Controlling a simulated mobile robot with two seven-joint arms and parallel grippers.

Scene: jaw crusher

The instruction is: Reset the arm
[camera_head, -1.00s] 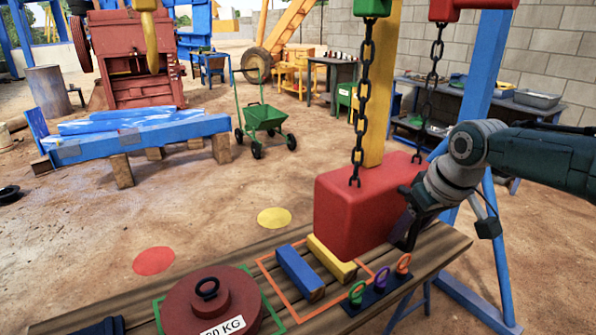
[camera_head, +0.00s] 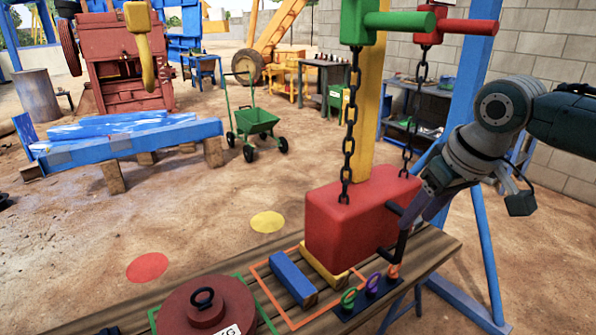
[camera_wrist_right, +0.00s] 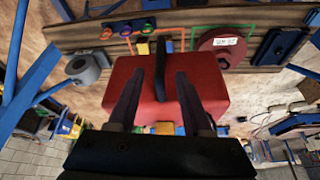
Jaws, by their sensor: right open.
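My right gripper (camera_head: 420,215) is at the right side of a red block (camera_head: 345,228), by its black handle (camera_head: 402,243). In the right wrist view, the fingers (camera_wrist_right: 160,76) are open, one on each side of the handle, with gaps visible. The red block hangs upright on two black chains (camera_head: 349,140) over the bench (camera_head: 435,245). I cannot tell whether it touches the bench or the yellow bar (camera_head: 335,277) beneath. My left gripper is not in view.
On the bench are a blue bar (camera_head: 292,278), a round red weight (camera_head: 225,305) and green, purple and orange rings (camera_head: 371,285). A blue stand leg (camera_head: 487,240) rises near my right arm. A green cart (camera_head: 256,122) stands behind on open dirt floor.

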